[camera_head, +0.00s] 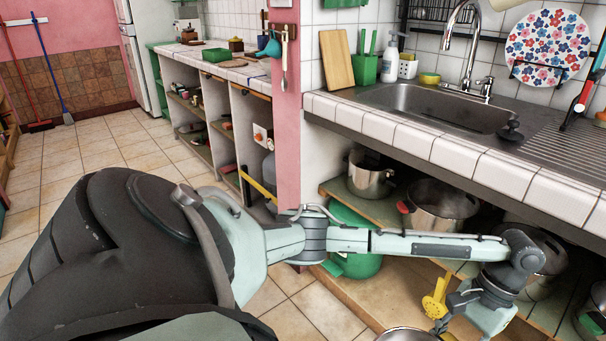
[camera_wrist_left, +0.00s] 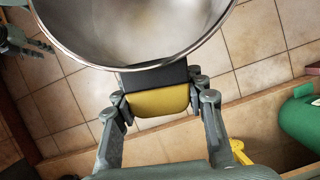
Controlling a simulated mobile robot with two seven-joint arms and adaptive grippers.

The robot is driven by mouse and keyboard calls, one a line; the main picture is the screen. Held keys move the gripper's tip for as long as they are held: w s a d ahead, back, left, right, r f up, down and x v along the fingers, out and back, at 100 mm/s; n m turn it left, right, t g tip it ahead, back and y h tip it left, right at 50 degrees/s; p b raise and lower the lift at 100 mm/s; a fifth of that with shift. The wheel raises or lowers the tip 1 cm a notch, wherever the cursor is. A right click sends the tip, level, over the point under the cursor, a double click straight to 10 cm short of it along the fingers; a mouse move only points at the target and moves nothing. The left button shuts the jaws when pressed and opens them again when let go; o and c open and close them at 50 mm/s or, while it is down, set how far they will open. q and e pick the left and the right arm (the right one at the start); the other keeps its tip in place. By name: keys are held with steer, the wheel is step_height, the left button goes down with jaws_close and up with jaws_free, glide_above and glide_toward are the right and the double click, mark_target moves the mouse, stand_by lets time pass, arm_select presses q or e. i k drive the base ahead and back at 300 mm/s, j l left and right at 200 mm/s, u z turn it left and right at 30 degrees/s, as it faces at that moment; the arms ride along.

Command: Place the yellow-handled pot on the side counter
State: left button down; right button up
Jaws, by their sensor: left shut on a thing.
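The pot is a round metal vessel with a yellow handle. Its rim (camera_head: 408,334) shows at the bottom edge of the head view, mostly cut off. In the left wrist view its bare inside (camera_wrist_left: 140,28) fills the top, and the yellow handle (camera_wrist_left: 160,103) lies between my fingers. My left gripper (camera_head: 443,322) is shut on that handle, in front of the lower shelf; it also shows in the left wrist view (camera_wrist_left: 162,100). A grey jointed part at the upper left of that view may be my right gripper (camera_wrist_left: 18,42); its jaws are unclear. The side counter (camera_head: 222,66) stands at the back left.
A sink counter (camera_head: 440,146) overhangs the open shelf (camera_head: 368,205). A steel pot (camera_head: 371,176) and a larger red-handled pot (camera_head: 440,203) stand there. A green container (camera_head: 352,262) is low beside the pink wall end (camera_head: 287,110). The side counter holds a green tray (camera_head: 216,54) and small items.

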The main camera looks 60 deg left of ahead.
mark_target(256, 69)
steer(key=j+u, duration=0.15)
steer(key=j, duration=0.45)
steer(key=i+j+u, duration=0.1)
steer(key=j, duration=0.55)
steer(key=j+u, duration=0.15)
steer(key=j, duration=0.45)
steer(key=i+j, duration=0.1)
steer(key=j, duration=0.45)
steer(key=i+j, duration=0.1)
steer(key=j, duration=1.05)
steer(key=i+j, duration=0.15)
steer(key=j, duration=0.4)
steer(key=i+j, duration=0.1)
steer(key=j, duration=0.45)
steer(key=u, duration=0.05)
